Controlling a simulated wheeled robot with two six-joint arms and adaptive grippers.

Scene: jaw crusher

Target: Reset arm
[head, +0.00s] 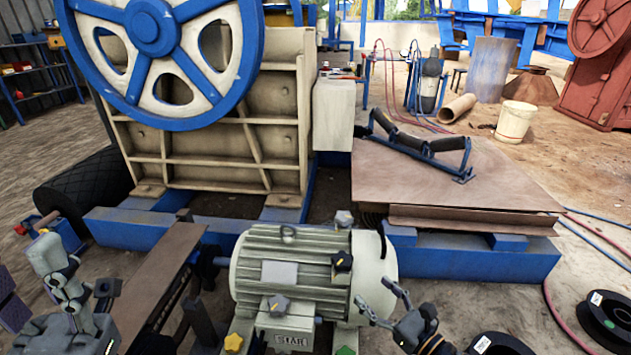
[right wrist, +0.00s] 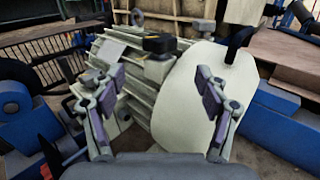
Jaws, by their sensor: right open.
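My right gripper (head: 376,291) is open at the front right of a pale electric motor (head: 300,262). In the right wrist view my right gripper (right wrist: 160,85) has its two fingers wide apart, with nothing held between them. The motor's ribbed body and smooth round end cover (right wrist: 190,100) show beyond and between the fingers; I cannot tell whether they touch it. My left gripper (head: 42,262) is at the lower left edge, partly cut off, its fingers pointing up. I see no object clearly in it, and its opening is unclear.
A jaw crusher with a blue and white flywheel (head: 152,28) stands behind the motor. A rusty steel plate (head: 420,180) carries a roller frame (head: 420,145). A brown beam (head: 160,275) lies left of the motor. Black reels (head: 610,318) and hoses are at the right.

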